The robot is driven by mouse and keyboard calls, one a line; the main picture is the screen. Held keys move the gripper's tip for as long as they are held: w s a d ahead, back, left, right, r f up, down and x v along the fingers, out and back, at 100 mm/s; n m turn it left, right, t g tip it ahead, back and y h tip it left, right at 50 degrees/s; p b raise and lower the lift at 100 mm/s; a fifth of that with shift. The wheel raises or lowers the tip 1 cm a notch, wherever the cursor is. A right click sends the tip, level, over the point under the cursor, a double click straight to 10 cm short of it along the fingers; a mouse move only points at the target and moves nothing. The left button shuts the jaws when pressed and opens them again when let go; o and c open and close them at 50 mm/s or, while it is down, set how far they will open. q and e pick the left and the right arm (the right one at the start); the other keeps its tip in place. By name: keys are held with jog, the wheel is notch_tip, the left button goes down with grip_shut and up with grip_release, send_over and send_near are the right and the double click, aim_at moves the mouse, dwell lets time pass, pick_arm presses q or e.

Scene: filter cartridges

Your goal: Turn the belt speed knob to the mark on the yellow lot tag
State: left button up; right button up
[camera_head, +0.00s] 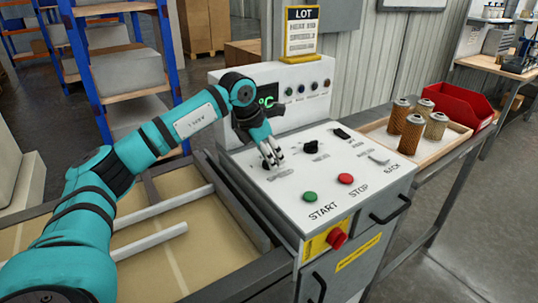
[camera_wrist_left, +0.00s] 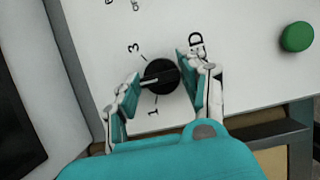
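The belt speed knob (camera_wrist_left: 162,76) is black and round on the white panel, in the left wrist view. A pale pointer line on it points left, between the printed 1 and 3; the number there is covered by a finger. My left gripper (camera_wrist_left: 160,80) has one finger on each side of the knob, seemingly closed on it. In the head view my left gripper (camera_head: 272,162) reaches down to the panel's left part and hides the knob. The yellow lot tag (camera_head: 300,36) stands on top of the console; "LOT" is readable, its smaller lines are not clear. My right gripper is not in view.
A green START button (camera_head: 310,196), a red STOP button (camera_head: 345,179) and another black knob (camera_head: 311,148) share the panel. A red knob (camera_head: 337,238) is on the front. A tray (camera_head: 451,151) with filter cartridges and a red bin (camera_head: 466,104) stand right.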

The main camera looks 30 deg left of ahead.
pick_arm(q)
jog(key=c, duration=0.5)
jog(key=shift+m, duration=0.3)
jog(key=m+p, duration=0.1)
jog(key=m, duration=0.1)
jog(key=m+h+p, duration=0.1)
jog(key=m+p, duration=0.1)
jog(key=shift+w+a+r+g+h, duration=0.1)
jog(key=shift+r+g+h, duration=0.05)
jog(key=shift+g+h, duration=0.2)
jog(key=m+g+p, duration=0.1)
jog(key=m, duration=0.2)
jog(key=shift+m+h, duration=0.35)
jog(key=shift+m, duration=0.05)
jog(key=shift+m+g+p, duration=0.6)
jog(key=shift+m+g, duration=0.25)
jog(key=shift+m, duration=0.95)
jog(key=shift+f, duration=0.2)
